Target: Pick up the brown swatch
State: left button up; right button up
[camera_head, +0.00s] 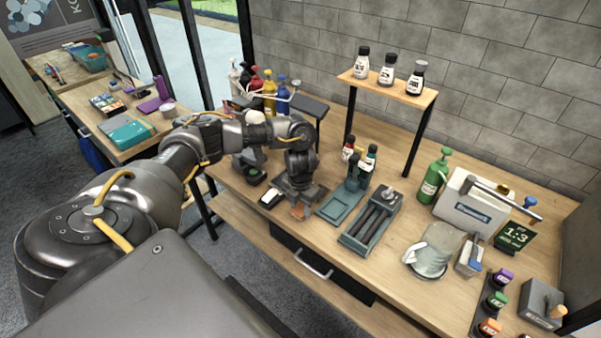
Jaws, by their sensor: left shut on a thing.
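My left arm reaches in from the left, and its gripper (294,203) points down at the front edge of the wooden workbench (300,233). It is shut on a small orange-brown piece, the brown swatch (299,211), which shows just below the fingers. The upper part of the swatch is hidden by the gripper. I cannot tell whether the swatch still touches the bench. My right gripper is out of view.
A black and white item (270,198) lies just left of the gripper. A teal tray (341,206) and a grey-green rack (371,221) stand to the right. Colored bottles (269,90) stand behind my arm. A raised shelf (390,87) holds 3 bottles.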

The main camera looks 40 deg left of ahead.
aim_at(301, 210)
pick_arm(q)
jog(key=shift+r, duration=0.35)
notch_tip(301, 210, up, 3)
jog(key=shift+d+r, duration=0.1)
jog(key=shift+d, duration=0.05)
jog(key=s+d+r, duration=0.8)
jog(key=s+d, duration=0.1)
jog(key=d, duration=0.1)
jog(key=shift+s+r, duration=0.3)
jog(key=shift+r, duration=0.1)
